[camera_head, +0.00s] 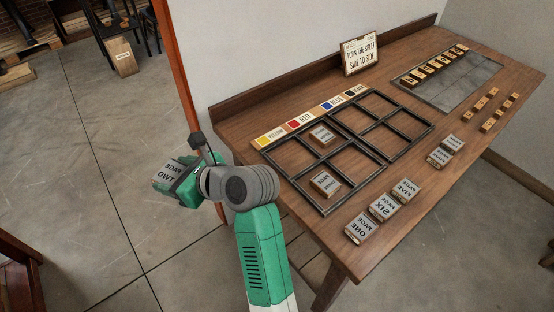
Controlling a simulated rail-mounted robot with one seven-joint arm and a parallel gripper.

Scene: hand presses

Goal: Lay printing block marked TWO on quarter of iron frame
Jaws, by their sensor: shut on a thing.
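The printing block marked TWO (166,171) is a grey-faced block with mirrored lettering. My gripper (177,182) is shut on it and holds it in the air, left of the table and clear of the iron frame. The fingertips are partly hidden by the block and my wrist. The dark iron frame (293,193) lies on the wooden table and is split by bars into several openings. One grey-topped block (322,136) lies in a rear-left opening and another (325,184) in a front-left opening. Other openings of the frame are bare.
Blocks marked ONE (361,229), SIX (383,207) and FIVE (403,190) stand right of the frame, with more blocks (440,156) beyond. Coloured cards (300,121) line its back. A sign (360,55) stands behind. A grey slab (455,88) lies at the far right.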

